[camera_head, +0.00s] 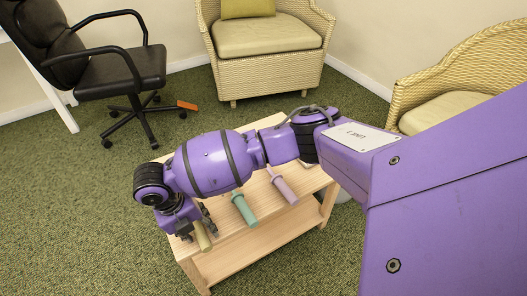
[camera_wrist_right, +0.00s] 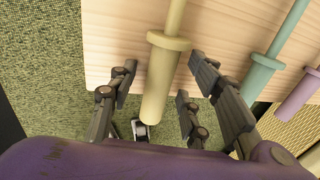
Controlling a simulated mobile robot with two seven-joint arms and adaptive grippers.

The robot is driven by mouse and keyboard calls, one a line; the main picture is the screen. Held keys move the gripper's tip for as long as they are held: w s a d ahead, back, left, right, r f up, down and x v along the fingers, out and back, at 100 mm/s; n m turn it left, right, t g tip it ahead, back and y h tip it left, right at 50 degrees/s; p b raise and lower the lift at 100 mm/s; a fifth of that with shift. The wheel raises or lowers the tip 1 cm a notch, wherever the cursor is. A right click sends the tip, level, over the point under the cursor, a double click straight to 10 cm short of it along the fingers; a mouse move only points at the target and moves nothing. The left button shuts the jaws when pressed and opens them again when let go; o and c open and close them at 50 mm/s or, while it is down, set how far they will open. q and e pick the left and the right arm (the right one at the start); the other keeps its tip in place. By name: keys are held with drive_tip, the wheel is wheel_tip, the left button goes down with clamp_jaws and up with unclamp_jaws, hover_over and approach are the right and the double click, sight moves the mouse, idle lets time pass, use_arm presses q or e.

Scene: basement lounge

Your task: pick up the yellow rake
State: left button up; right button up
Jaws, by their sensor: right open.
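The yellow rake shows as a pale yellow handle (camera_head: 202,237) at the front left of the wooden table, sticking out past its edge. In the right wrist view the handle (camera_wrist_right: 161,85) runs up the middle, with a collar near the table edge; its far end is out of frame. My right gripper (camera_head: 195,224) is at the handle, partly hidden by its own wrist. In the right wrist view the gripper (camera_wrist_right: 162,70) is open, with fingers on both sides of the handle and visible gaps. I cannot tell its exact height over the handle. My left gripper is not in view.
A teal-handled tool (camera_head: 244,209) and a pinkish-purple-handled tool (camera_head: 284,188) lie to the right on the same wooden table (camera_head: 232,246). A black office chair (camera_head: 110,70) and wicker armchairs (camera_head: 265,70) stand behind. An orange item (camera_head: 187,105) is near the office chair.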

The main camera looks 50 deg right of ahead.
drive_tip(key=c, duration=1.1)
drive_tip(key=shift+w+r, duration=0.1)
clamp_jaws()
drive_tip(key=shift+r, duration=0.1)
